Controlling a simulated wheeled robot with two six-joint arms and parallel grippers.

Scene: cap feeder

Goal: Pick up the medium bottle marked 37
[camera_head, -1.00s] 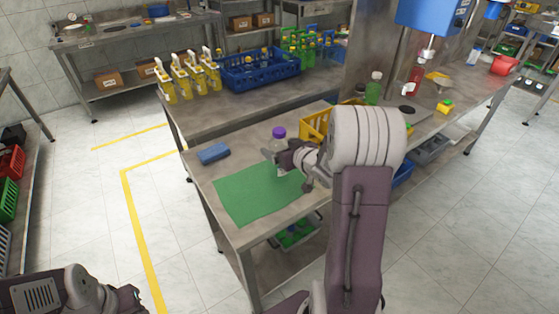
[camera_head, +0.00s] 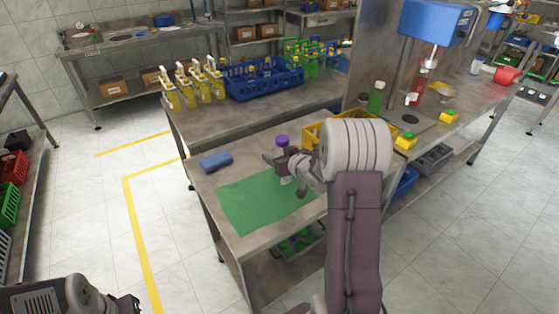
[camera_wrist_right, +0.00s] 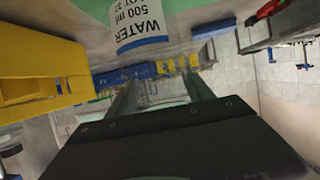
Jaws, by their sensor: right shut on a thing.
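A clear bottle with a purple cap (camera_head: 282,141) stands at the back edge of the green mat (camera_head: 250,205). In the right wrist view the bottle's white and blue label (camera_wrist_right: 140,22) reads WATER, 500 ml and LOT 37, upside down. My right gripper (camera_head: 280,160) is shut on this bottle below the cap; its fingers (camera_wrist_right: 160,78) also show in the wrist view. The gripper hides part of the bottle, and I cannot tell whether its base touches the mat. My left gripper (camera_head: 126,304) is at the lower left, away from the bench; its fingers are unclear.
A blue sponge-like block (camera_head: 216,161) lies left of the bottle. A yellow crate (camera_head: 316,134) stands close behind my right arm. A blue crate (camera_head: 262,82) and several yellow pump bottles (camera_head: 197,84) stand on the rear bench. The front of the mat is clear.

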